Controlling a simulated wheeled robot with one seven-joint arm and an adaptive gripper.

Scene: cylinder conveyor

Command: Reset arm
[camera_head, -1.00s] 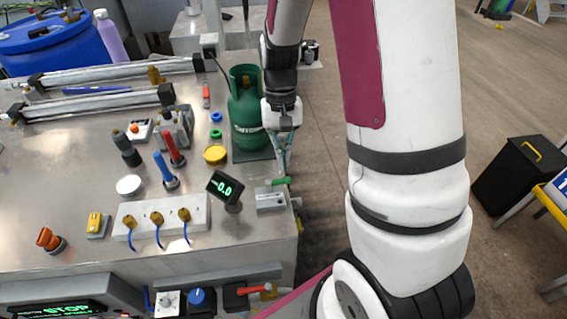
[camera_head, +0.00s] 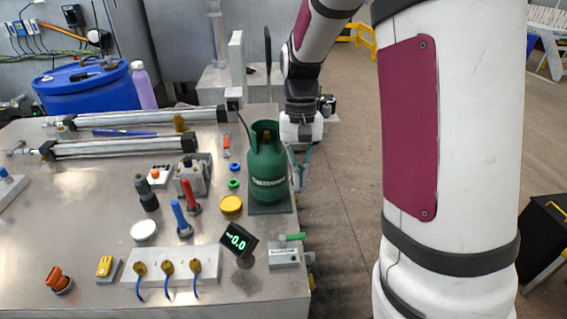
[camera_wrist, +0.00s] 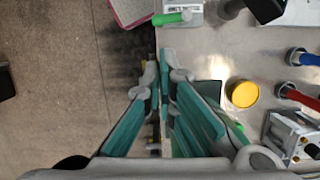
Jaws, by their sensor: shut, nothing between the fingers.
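My gripper (camera_head: 299,172) hangs just right of the green gas cylinder (camera_head: 267,182) in the head view, by the right edge of the metal bench. The cylinder stands upright on a dark square plate (camera_head: 270,209). In the wrist view my gripper's teal fingers (camera_wrist: 157,62) come together at the tips, with nothing between them. They point along the bench edge, with floor to their left. The cylinder is mostly or wholly hidden behind the fingers in that view.
The metal bench (camera_head: 100,215) carries a digital display (camera_head: 239,240), a yellow round cap (camera_head: 231,205), red and blue handles, and a white block with cables (camera_head: 175,267). A blue drum (camera_head: 88,88) stands behind. Floor (camera_head: 345,200) right of the bench is clear.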

